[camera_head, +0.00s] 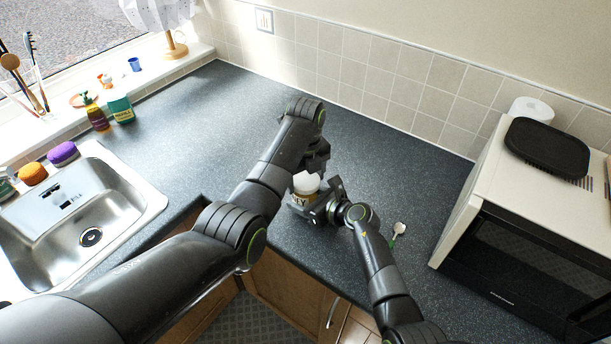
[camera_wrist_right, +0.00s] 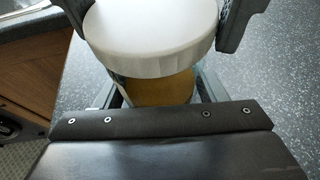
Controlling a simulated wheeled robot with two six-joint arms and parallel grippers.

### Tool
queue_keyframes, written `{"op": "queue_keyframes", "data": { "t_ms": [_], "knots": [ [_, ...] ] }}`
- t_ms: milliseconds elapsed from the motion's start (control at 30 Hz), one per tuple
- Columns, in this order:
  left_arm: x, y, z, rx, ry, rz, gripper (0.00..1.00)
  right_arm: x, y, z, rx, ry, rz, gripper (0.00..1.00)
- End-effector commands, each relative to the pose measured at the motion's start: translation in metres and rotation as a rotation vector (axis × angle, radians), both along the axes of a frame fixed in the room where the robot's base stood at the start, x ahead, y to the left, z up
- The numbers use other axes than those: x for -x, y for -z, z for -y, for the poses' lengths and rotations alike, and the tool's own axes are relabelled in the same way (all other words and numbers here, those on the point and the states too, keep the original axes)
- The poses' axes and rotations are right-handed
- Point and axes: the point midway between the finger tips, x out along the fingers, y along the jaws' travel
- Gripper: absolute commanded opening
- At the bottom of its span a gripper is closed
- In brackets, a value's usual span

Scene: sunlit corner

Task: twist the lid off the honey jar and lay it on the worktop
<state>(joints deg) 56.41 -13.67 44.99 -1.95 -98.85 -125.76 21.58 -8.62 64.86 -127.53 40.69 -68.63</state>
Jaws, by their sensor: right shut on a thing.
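The honey jar (camera_head: 301,200) stands on the worktop near its front edge, with part of its label showing. Its white lid (camera_head: 306,183) is on top; it also shows large in the right wrist view (camera_wrist_right: 150,40), above the amber jar body (camera_wrist_right: 165,90). My right gripper (camera_head: 318,207) is shut on the jar body from the right. My left gripper (camera_head: 312,168) is just above the jar. In the right wrist view its dark fingers flank the lid on both sides; I cannot tell whether they press on it. Part of the jar is hidden by the grippers.
The dark worktop (camera_head: 220,120) is clear behind and left of the jar. A small green-and-white item (camera_head: 398,229) lies right of the grippers. The microwave (camera_head: 520,230) stands at the right, the sink (camera_head: 85,215) at the left.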

Motion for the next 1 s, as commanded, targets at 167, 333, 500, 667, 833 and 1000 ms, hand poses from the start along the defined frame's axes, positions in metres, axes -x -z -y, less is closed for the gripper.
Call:
{"op": "queue_keyframes", "data": {
  "t_ms": [167,333,500,667,833,1000],
  "knots": [
    [0.0001,-0.0002,0.0001,0.0,0.0,0.0,0.47,-0.0003,-0.0006,-0.0001,-0.001,0.0,0.001,0.01],
    [0.0001,-0.0002,0.0001,0.0,-0.007,0.0,0.38,-0.0003,-0.0006,-0.0001,-0.001,0.0,0.001,0.01],
    [0.0,-0.0004,0.0001,0.0,-0.144,0.0,0.38,-0.0003,-0.0006,-0.0001,-0.001,0.0,0.001,0.01],
    [0.0001,-0.0006,0.0003,0.0,-0.398,0.0,0.38,-0.0003,-0.0006,-0.0001,-0.001,0.0,0.001,0.01],
    [0.0,-0.0009,0.0004,0.0,-0.672,0.0,0.38,-0.0003,-0.0006,-0.0001,-0.001,0.0,0.001,0.01],
    [0.0,-0.0011,0.0005,0.0,-0.947,0.001,0.38,-0.0002,-0.0006,-0.0003,-0.001,0.0,0.001,0.01]
  ]
}}
